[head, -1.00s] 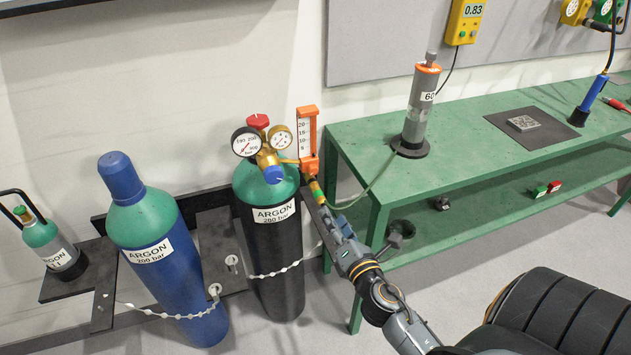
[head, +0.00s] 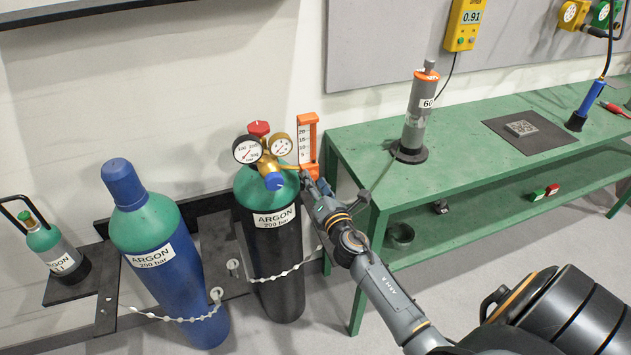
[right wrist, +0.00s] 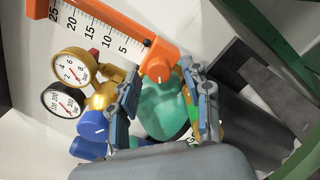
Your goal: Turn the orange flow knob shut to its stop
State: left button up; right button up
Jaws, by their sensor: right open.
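The orange flow knob (right wrist: 158,66) shows in the right wrist view at the lower end of the flowmeter (right wrist: 110,28). The flowmeter has an orange frame and a white scale. My right gripper (right wrist: 160,70) is open, with one finger on either side of the knob. I cannot tell whether either finger touches it. In the head view the flowmeter (head: 314,136) stands upright beside the regulator on the black argon cylinder (head: 280,255). My right gripper (head: 315,186) is just below it there, and the knob is hard to make out. My left gripper is out of view.
The brass regulator (head: 268,165) carries two gauges, a red cap and a blue knob close left of the flowmeter. A blue argon cylinder (head: 160,260) stands further left. A green bench (head: 450,155) is close on the right. A chain (head: 275,277) crosses the black cylinder.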

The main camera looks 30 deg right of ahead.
jog(key=shift+w, duration=0.1)
grip_shut()
dwell(0.4)
